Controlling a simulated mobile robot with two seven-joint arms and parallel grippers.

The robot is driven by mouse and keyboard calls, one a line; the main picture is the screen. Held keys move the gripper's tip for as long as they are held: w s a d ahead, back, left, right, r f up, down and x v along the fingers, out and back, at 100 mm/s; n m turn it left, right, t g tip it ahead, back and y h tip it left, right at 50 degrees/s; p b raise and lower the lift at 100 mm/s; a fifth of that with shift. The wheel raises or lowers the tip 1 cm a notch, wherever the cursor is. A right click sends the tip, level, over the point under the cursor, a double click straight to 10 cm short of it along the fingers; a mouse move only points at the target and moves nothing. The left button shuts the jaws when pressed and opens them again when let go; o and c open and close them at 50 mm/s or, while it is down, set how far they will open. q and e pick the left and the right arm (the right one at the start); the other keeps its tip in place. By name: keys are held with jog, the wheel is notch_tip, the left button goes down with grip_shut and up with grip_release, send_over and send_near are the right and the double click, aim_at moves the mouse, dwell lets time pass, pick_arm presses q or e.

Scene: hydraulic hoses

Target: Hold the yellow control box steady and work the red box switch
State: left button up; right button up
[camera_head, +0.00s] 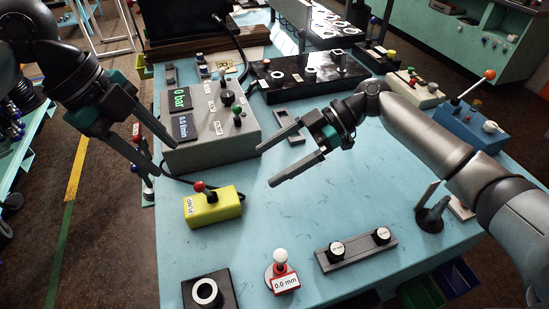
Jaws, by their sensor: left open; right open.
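The yellow control box (212,207) sits on the light blue table, left of centre. A red ball-topped switch (200,187) stands up from its top, and a label shows on its left end. My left gripper (158,158) is open and empty, above and to the left of the yellow box, apart from it. My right gripper (266,165) is open and empty, to the right of and behind the yellow box, apart from it. Its fingers point left.
A grey console (245,146) with pressure displays stands behind the yellow box. A white-knobbed gauge reading 0.0 mm (285,284), a black block with a ring (228,296) and a grey rail with two caps (357,251) lie in front. A blue box (470,128) is at right.

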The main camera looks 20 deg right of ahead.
aim_at(213, 199)
jog(key=shift+n, duration=0.3)
jog(key=x, duration=1.5)
jog(key=shift+s+a, duration=0.3)
